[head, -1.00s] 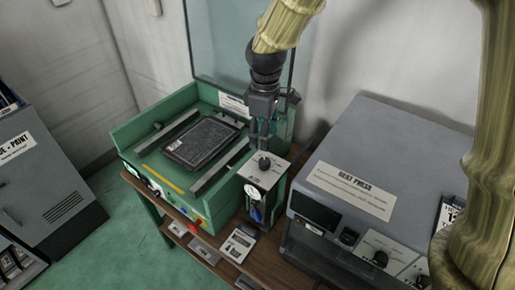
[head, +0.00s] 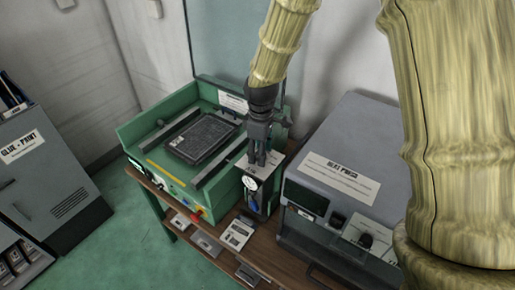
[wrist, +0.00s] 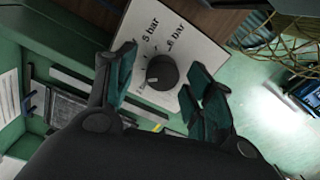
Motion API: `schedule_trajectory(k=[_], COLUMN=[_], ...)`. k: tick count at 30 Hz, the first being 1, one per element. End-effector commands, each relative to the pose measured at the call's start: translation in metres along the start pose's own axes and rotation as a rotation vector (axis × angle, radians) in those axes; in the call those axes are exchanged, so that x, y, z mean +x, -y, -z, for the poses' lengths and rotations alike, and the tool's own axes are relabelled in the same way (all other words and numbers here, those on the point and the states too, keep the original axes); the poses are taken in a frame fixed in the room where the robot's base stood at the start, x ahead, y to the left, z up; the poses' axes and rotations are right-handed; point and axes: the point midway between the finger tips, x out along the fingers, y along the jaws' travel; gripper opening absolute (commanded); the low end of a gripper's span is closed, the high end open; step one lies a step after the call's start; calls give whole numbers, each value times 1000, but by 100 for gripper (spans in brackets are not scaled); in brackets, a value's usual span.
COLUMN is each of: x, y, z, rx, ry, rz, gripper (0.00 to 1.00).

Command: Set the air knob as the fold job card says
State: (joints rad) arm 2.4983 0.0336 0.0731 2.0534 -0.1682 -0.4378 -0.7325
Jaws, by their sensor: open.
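The air knob (wrist: 162,72) is a round black knob on a white plate (wrist: 185,40) marked "5 bar" and "6 bar", with another label partly hidden. My gripper (wrist: 160,84) is open, with one finger on each side of the knob; I cannot tell whether they touch it. In the head view my gripper (head: 263,157) is over the top of the air unit (head: 262,190) and hides the knob. A white printed card (head: 238,234) lies on the bench in front; its text is too small to read, so I cannot tell whether it is the fold job card.
A green machine (head: 160,165) with a dark panel (head: 203,138) stands left of the air unit. A grey heat press (head: 365,150) stands close on the right. A round gauge (head: 250,183) is on the unit's front. A grey print cabinet (head: 45,180) stands far left.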

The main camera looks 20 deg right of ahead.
Motion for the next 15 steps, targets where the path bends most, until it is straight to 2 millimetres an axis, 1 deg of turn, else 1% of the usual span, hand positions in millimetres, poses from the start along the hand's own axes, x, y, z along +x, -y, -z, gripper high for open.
schedule_trajectory(k=[4,5,6,12,15], x=[3,4,5,9,9], y=[-5,-6,-8,-10,-12], z=[3,5,6,12,12], rx=[1,0,0,-5,-4], ry=[3,4,5,10,9], rz=[5,6,8,14,12], gripper=[53,49,42,7,7])
